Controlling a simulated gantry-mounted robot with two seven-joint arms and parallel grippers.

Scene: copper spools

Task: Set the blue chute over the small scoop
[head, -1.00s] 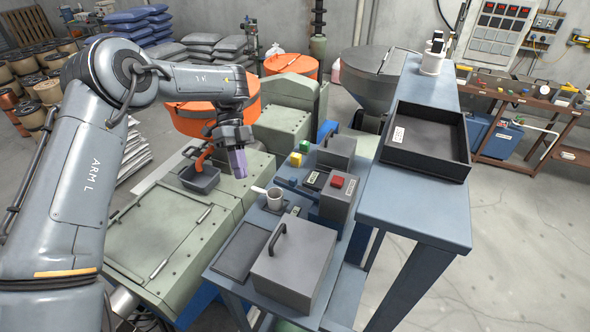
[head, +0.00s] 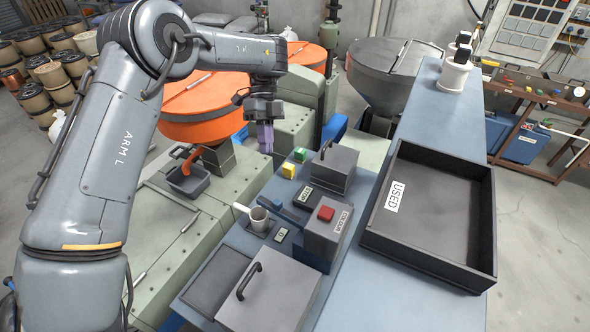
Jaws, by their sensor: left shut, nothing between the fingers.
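A small pale scoop (head: 259,220) with a white handle sits on a dark plate on the blue-grey bench. A narrow blue piece (head: 290,208), which looks like the chute, lies just right of it, apart from its mouth and partly hidden by the grey box with the red button. My left gripper (head: 265,142), with purple fingers pointing down, is shut and empty. In the picture it is above the scoop and chute, left of the yellow and green blocks, touching neither. My right gripper is not in view.
A larger dark scoop (head: 188,180) with an orange handle rests on the green machine. A grey lidded box (head: 268,290) stands at the bench front. An open dark tray (head: 405,262) marked USED lies on the right bench.

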